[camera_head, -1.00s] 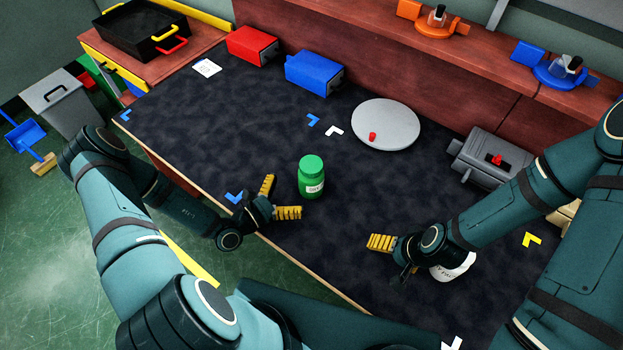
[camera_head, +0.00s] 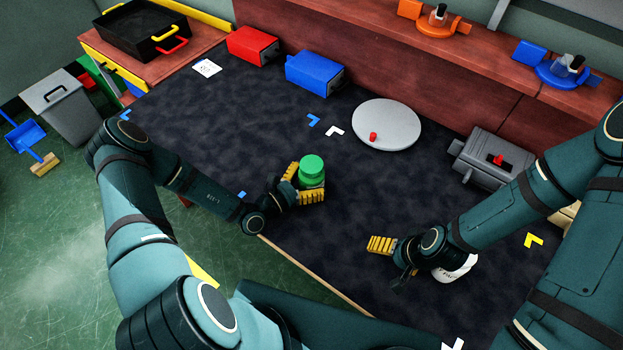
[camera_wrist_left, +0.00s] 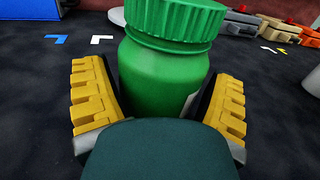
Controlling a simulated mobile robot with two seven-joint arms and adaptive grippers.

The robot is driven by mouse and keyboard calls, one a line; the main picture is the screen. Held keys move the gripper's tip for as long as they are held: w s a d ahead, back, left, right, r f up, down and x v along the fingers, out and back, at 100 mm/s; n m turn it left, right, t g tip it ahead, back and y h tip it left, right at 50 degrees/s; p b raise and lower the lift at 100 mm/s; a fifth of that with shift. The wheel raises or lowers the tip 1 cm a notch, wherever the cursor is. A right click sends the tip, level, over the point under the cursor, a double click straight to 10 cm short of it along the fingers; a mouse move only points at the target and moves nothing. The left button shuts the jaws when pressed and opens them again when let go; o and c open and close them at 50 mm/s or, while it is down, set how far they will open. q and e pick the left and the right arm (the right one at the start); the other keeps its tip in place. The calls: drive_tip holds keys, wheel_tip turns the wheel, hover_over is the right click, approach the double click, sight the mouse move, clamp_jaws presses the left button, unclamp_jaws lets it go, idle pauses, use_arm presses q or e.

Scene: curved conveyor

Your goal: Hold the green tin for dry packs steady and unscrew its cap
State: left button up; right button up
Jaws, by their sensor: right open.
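The green tin (camera_head: 312,179) with its ridged green cap (camera_head: 312,164) stands upright on the dark table mat. My left gripper (camera_head: 303,185) is at the tin, its yellow fingers on either side of the body below the cap. The left wrist view shows the tin body (camera_wrist_left: 160,80) between both fingers, with the cap (camera_wrist_left: 175,22) above them. Whether the fingers press on the tin or leave a small gap is unclear. My right gripper (camera_head: 386,247) is open and empty, low over the mat to the right of the tin.
A white object (camera_head: 457,270) sits partly hidden behind my right wrist. A grey round plate (camera_head: 395,124) with a small red piece (camera_head: 373,136) lies behind the tin. A grey machine (camera_head: 492,158) stands at the right, red (camera_head: 252,45) and blue (camera_head: 313,71) boxes at the back.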

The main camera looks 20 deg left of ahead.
sight(310, 165)
use_arm(q)
drive_tip(key=c, duration=0.7)
drive_tip(key=shift+o, duration=0.2)
drive_tip(key=shift+r, duration=0.1)
wheel_tip(310, 165, up, 10)
drive_tip(key=shift+f+p, duration=0.1)
drive_tip(key=shift+p, duration=1.1)
use_arm(e)
drive_tip(key=shift+w+r, duration=0.2)
drive_tip(key=shift+r, duration=0.4)
drive_tip(key=shift+w+r, duration=0.2)
drive_tip(key=shift+r, duration=0.4)
